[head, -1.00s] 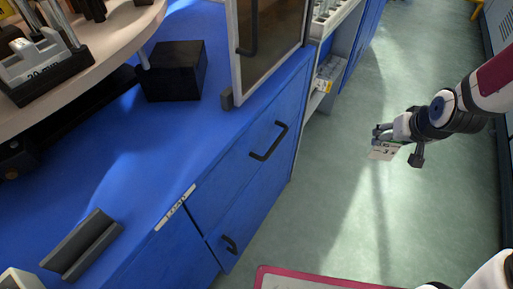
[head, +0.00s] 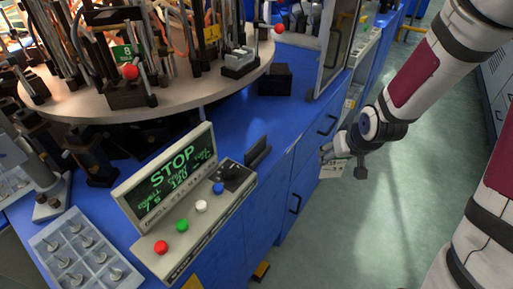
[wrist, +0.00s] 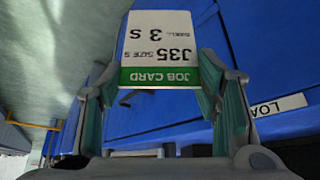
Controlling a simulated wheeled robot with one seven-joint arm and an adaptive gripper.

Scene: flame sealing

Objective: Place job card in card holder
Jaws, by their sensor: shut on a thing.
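The job card (head: 333,169) is white with a green band, and in the wrist view the card (wrist: 160,45) shows upside-down print reading J35, size S. My gripper (head: 338,153) is shut on the card's green-banded end, with a finger at each side in the wrist view (wrist: 158,82). Gripper and card are over the floor, beside the blue cabinet front. A dark grey upright piece, apparently the card holder (head: 258,152), stands on the blue bench behind the control panel. It is left of my gripper and looks empty.
A control panel with a STOP screen (head: 168,178) and coloured buttons stands on the bench. A round table (head: 190,95) with fixtures is behind it. A black block (head: 275,79) and a framed glass door (head: 335,45) are at the back. Drawer handles stick out of the cabinet front.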

